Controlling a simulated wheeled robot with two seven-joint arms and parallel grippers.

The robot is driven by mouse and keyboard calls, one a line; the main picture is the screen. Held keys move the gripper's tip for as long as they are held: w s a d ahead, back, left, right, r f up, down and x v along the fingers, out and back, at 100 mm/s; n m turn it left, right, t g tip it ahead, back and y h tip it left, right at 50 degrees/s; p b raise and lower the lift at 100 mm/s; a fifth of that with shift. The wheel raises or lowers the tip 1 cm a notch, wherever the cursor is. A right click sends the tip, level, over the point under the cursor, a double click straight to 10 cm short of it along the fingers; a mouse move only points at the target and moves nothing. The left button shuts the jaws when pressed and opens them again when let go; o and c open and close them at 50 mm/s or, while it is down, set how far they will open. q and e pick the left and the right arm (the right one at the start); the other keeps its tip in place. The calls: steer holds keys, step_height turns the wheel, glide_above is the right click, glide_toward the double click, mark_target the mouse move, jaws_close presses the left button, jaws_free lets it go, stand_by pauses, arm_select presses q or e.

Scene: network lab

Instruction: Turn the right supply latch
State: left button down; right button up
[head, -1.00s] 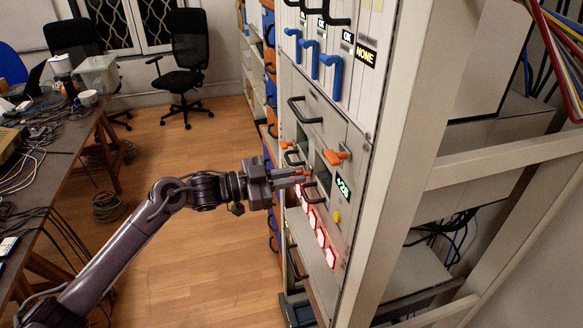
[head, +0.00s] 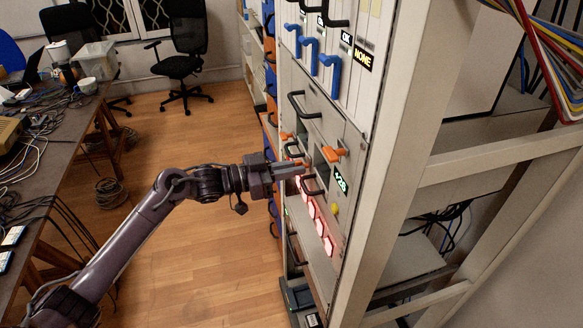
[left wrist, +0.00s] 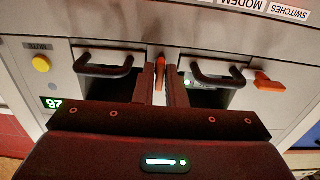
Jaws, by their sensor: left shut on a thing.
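My left gripper (head: 301,168) is at the rack front, its fingers shut on an orange supply latch. In the left wrist view, that latch (left wrist: 160,76) shows as a narrow upright strip between the fingertips (left wrist: 160,84), between two black supply handles. The wrist picture is upside down. A second orange latch (left wrist: 268,82) lies nearly sideways beyond the other supply handle (left wrist: 220,74). In the head view, the gripper mostly hides the held latch. Other orange latches show at the left (head: 286,136) and up to the right (head: 335,154). My right gripper is out of view.
Red lit indicators (head: 318,226), a yellow button (head: 335,209) and a green display (head: 341,183) sit close to the gripper. Blue levers (head: 330,74) stick out above. The rack post (head: 382,190) stands at the right. The floor (head: 185,255) on the left is open.

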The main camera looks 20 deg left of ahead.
arm_select(q)
steer(key=c, duration=1.5)
jaws_free()
steer(key=b+v, duration=0.3)
steer(key=v, duration=0.4)
steer(key=shift+s+a, duration=0.25)
steer(key=shift+a, duration=0.1)
steer(key=shift+f, duration=0.1)
